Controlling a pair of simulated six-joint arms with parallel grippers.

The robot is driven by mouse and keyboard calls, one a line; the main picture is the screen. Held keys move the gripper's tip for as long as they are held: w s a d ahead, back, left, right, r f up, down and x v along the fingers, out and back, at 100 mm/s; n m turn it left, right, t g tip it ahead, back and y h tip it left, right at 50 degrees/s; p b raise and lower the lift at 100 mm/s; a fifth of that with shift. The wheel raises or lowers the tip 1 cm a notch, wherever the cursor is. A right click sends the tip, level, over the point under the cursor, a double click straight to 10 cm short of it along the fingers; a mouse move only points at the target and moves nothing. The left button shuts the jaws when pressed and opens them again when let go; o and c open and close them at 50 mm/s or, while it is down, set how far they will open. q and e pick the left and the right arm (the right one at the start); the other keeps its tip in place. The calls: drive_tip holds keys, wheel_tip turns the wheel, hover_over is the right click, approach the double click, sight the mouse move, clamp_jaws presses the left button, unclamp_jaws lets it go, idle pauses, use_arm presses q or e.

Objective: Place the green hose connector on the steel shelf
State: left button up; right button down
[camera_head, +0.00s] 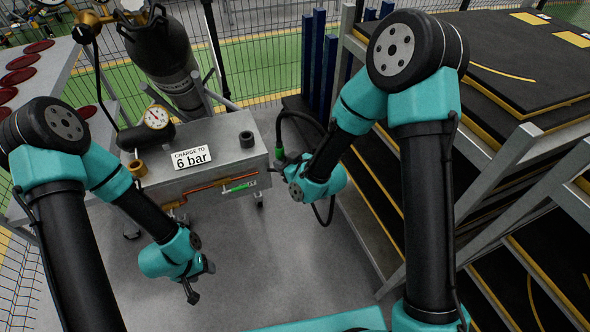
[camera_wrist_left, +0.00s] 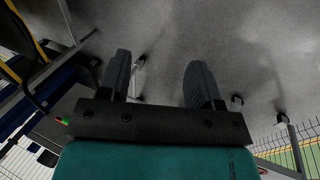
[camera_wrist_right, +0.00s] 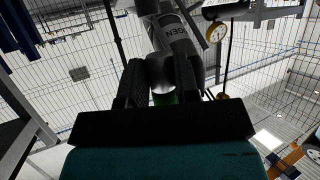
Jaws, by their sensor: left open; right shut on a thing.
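The green hose connector (camera_head: 279,152) shows at the end of a black hose in the head view, right of the grey steel bench. My right gripper (camera_head: 281,164) is shut on it, above the floor. In the right wrist view my right gripper (camera_wrist_right: 160,72) has both fingers close around it, and only a bit of green (camera_wrist_right: 166,98) shows between them. The steel bench top (camera_head: 215,135) is a flat grey surface left of the connector; I cannot tell if it is the steel shelf. My left gripper (camera_head: 192,285) is open and empty, low over the floor; its fingers (camera_wrist_left: 157,78) stand apart.
The bench carries a "6 bar" sign (camera_head: 191,157), a pressure gauge (camera_head: 156,117), a brass fitting (camera_head: 138,169) and a dark cylinder (camera_head: 247,139). A metal rack with black mats (camera_head: 500,60) stands at right. A grey tank (camera_head: 165,55) stands behind. The floor (camera_head: 290,270) is clear between.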

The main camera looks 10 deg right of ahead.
drive_tip(key=shift+s+a+r+n+g+y, duration=0.1)
drive_tip(key=shift+a+r+n+g+y, duration=0.1)
drive_tip(key=shift+a+r, duration=0.3)
drive_tip(key=shift+s+a+r+n+g+y, duration=0.1)
drive_tip(key=shift+a+r+n+g, duration=0.15)
drive_tip(key=shift+r, duration=0.35)
